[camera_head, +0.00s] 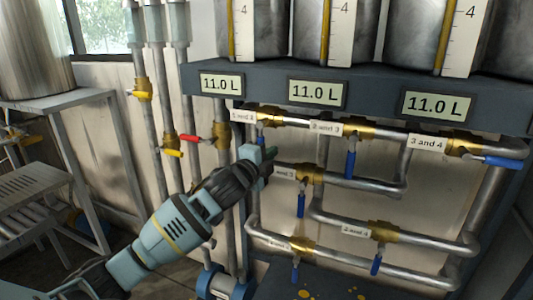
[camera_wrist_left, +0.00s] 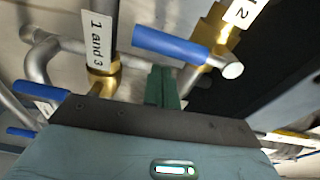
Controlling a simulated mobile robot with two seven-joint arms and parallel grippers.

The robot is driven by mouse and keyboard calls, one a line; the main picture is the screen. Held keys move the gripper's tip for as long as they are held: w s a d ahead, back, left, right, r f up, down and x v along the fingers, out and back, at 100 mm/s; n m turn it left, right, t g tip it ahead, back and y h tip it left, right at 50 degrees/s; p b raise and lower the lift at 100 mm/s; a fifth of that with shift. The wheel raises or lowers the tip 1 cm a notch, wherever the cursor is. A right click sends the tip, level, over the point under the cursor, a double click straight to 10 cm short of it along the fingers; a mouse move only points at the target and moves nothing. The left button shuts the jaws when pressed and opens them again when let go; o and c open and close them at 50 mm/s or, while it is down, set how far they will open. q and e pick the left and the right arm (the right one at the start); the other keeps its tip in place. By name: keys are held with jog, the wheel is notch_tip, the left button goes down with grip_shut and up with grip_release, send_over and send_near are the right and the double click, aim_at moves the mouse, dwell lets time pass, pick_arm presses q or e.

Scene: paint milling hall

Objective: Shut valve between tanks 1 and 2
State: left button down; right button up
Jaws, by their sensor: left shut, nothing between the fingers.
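The valve labelled 1 and 2 (camera_head: 268,116) is brass, on the top pipe row at the left, under the first display. Its blue handle (camera_head: 261,136) hangs down, partly hidden near my gripper. In the left wrist view the handle (camera_wrist_left: 172,43) lies across its pipe, and a label (camera_wrist_left: 238,12) ending in 2 is beside the brass body. My left gripper (camera_head: 270,153) is shut and empty, just below this handle. Its green fingers (camera_wrist_left: 163,88) point at the handle; I cannot tell whether they touch it.
Other blue-handled valves are close by: 2 and 3 (camera_head: 350,163), 1 and 3 (camera_head: 301,205), and 3 and 4 (camera_head: 502,162), whose handle lies along its pipe. Pipes cross the space around the gripper. A metal table (camera_head: 78,100) stands at the left.

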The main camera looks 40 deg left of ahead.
pick_arm(q)
jog(key=shift+s+a, duration=0.15)
jog(key=shift+a, duration=0.25)
